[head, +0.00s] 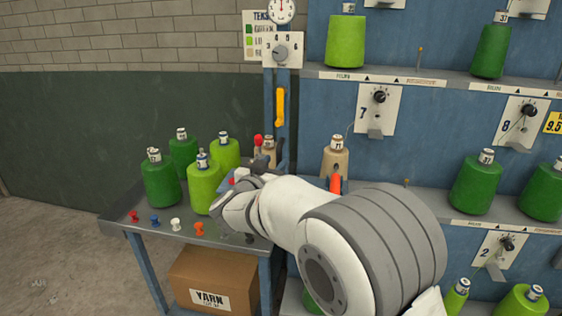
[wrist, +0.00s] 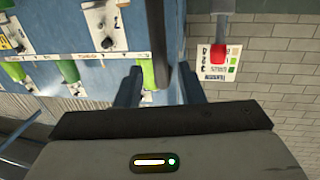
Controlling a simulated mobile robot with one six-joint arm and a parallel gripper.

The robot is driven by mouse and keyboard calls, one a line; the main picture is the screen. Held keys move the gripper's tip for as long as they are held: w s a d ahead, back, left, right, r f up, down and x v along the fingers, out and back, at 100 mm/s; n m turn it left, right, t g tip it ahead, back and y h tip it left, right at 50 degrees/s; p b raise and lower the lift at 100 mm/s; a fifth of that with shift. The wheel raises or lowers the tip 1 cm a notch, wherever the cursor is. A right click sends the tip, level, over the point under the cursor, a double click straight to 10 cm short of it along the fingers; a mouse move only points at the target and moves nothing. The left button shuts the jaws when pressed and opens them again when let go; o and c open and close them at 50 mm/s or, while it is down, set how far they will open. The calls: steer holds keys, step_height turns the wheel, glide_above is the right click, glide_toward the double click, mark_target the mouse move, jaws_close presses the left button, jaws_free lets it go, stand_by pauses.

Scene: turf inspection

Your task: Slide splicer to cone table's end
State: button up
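The cone table (head: 185,237) is a grey-topped stand at the left, with several green cones on it. At its right end a small dark device with a red ball knob (head: 258,140) on a grey stem stands partly behind my arm. I take this to be the splicer, but its body is mostly hidden. The red knob also shows in the upside-down wrist view (wrist: 219,53), right of my fingers and apart from them. My gripper (wrist: 159,88) is open, with a gap between its two dark fingers. A dark upright bar shows in line with that gap; I cannot tell its distance.
Coloured push-pin-like knobs (head: 176,224) line the table's front edge. A yarn box (head: 212,280) sits beneath. A blue post with a yellow handle (head: 280,107) rises behind the device. A tan cone (head: 335,157) stands right of it, on the blue rack (head: 420,130). Floor at left is clear.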

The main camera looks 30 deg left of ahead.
steer(key=shift+s+d, duration=0.15)
steer(key=shift+s, duration=0.75)
steer(key=shift+s+d, duration=0.15)
steer(key=shift+s, duration=0.7)
